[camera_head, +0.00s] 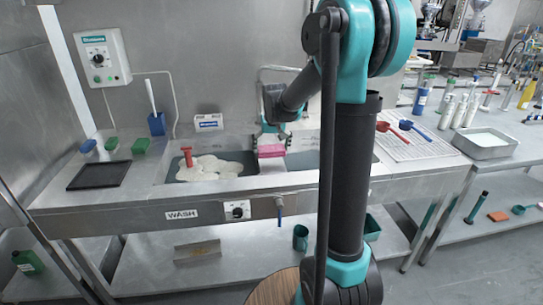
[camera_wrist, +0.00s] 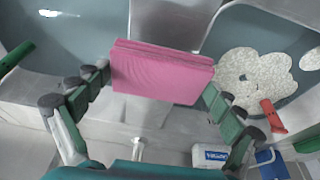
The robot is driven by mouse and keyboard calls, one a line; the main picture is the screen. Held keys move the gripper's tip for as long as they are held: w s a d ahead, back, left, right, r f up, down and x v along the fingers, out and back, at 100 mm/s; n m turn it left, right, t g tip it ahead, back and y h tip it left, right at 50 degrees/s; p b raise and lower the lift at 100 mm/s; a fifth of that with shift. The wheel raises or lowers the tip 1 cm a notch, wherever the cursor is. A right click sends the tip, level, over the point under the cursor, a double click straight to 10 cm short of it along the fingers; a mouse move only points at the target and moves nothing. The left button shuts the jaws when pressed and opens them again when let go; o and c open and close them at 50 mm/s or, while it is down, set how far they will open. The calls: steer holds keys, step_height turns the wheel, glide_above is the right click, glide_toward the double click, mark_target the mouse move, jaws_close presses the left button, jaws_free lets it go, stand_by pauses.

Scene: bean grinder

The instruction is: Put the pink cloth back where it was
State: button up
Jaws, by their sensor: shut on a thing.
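The pink cloth (camera_head: 271,151) is a folded pad held level above the divider between the two sink basins. It also shows in the middle of the wrist view (camera_wrist: 160,72). My gripper (camera_head: 272,138) is shut on the cloth, with a green finger at each of its short ends. The same fingers flank it in the wrist view (camera_wrist: 158,92). The left basin (camera_head: 175,172) holds white foam (camera_head: 212,168), and a red handle (camera_head: 188,156) sticks up from it. The cloth's underside and its height above the divider cannot be seen clearly.
A black tray (camera_head: 98,175), green blocks (camera_head: 140,145) and a blue brush holder (camera_head: 157,124) stand left of the sink. A white box (camera_head: 209,122) stands behind it. Red and blue scoops (camera_head: 383,127) lie on the ribbed drainboard (camera_head: 405,148) at right. My arm hides part of the right basin.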

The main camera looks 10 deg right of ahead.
mark_target(272, 150)
steer(key=shift+f, duration=1.7)
steer(key=shift+f, duration=0.15)
steer(key=o, duration=0.8)
steer(key=shift+c, duration=0.2)
steer(key=v, duration=1.2)
steer(key=s+d+f, duration=0.2)
steer(key=s+f, duration=0.6)
steer(key=s, duration=0.5)
steer(key=s+d+f, duration=0.2)
steer(key=s+f, duration=0.7)
steer(key=s, duration=0.4)
steer(key=shift+s+t, duration=0.2)
steer(key=shift+t, duration=0.2)
